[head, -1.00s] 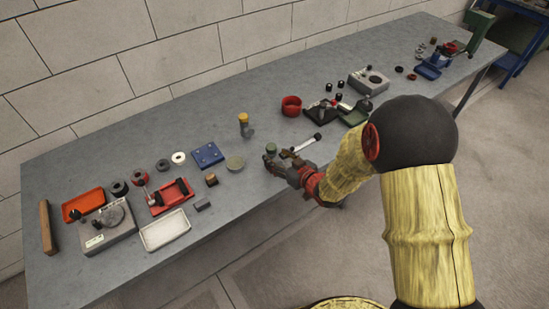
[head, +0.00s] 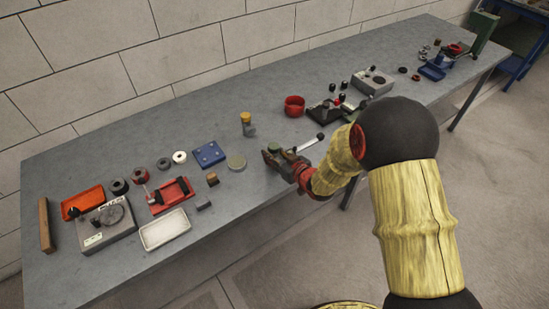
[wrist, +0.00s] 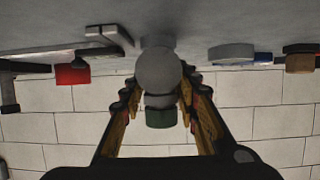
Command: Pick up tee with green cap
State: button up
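The tee with green cap stands on the bench; its green cap (head: 273,147) shows just above my gripper in the head view. In the wrist view, which is upside down, its round grey body (wrist: 158,70) and the green cap (wrist: 161,118) lie between my fingers. My gripper (head: 275,158) is low at the bench's front edge, with its fingers on either side of the tee. The wrist view shows my gripper (wrist: 159,92) spread, with a small gap by the left finger; contact on the right is unclear. Most of the tee's lower body is hidden in the head view.
A similar fitting with a yellow cap (head: 246,122) stands behind. A grey-green disc (head: 236,162), a blue plate (head: 208,154) and a brown block (head: 212,179) lie to the left. A red ring (head: 294,106) and a black-based device (head: 323,111) are to the right.

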jog(key=c, duration=0.6)
grip_shut()
jog(key=shift+r, duration=0.1)
